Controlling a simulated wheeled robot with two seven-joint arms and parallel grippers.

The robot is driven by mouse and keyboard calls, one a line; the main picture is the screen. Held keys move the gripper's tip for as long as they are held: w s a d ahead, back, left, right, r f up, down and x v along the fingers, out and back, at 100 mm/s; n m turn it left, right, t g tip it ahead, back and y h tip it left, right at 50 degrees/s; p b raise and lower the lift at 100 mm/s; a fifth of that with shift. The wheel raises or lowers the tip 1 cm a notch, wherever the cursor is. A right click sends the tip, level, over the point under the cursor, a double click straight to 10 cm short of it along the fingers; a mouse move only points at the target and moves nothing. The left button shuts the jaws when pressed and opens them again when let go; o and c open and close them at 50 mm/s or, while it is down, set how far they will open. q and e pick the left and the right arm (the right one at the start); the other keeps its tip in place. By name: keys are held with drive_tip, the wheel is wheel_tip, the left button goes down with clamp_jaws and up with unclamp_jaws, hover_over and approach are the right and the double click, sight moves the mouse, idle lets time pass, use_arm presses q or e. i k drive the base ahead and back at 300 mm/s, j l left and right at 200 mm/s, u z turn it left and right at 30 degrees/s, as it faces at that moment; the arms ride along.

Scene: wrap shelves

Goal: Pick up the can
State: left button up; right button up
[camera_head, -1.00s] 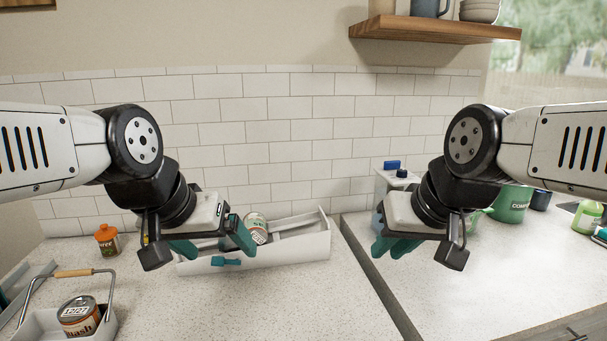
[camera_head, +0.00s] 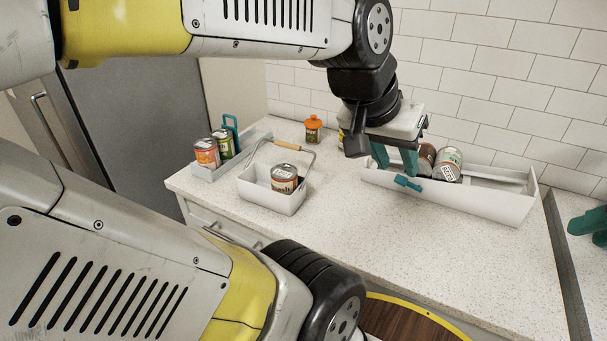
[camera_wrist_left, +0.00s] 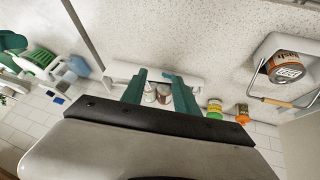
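Several cans are in view, and I cannot tell which one the task means. A silver can with a green-marked label (camera_head: 447,164) and a brown can (camera_head: 427,156) lie in the long white tray (camera_head: 490,207). A brown-labelled can (camera_head: 284,178) stands in the white caddy (camera_head: 268,201) and also shows in the left wrist view (camera_wrist_left: 286,68). My left gripper (camera_head: 396,160) is open and empty, above the long tray's left end. In the left wrist view both tray cans appear between its fingers, beyond them. My right gripper (camera_head: 590,224) is partly cut off at the right edge; its opening is unclear.
At the left a grey tray (camera_head: 213,171) holds a red can (camera_head: 206,153) and a green can (camera_head: 224,143). An orange-capped jar (camera_head: 313,129) stands near the wall. The caddy has a raised wooden handle (camera_head: 287,145). The front counter is clear.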

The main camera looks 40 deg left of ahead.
sight(283, 176)
drive_tip(key=u, duration=1.6)
drive_tip(key=z, duration=0.95)
drive_tip(key=k+u, duration=0.2)
drive_tip(key=k, duration=0.7)
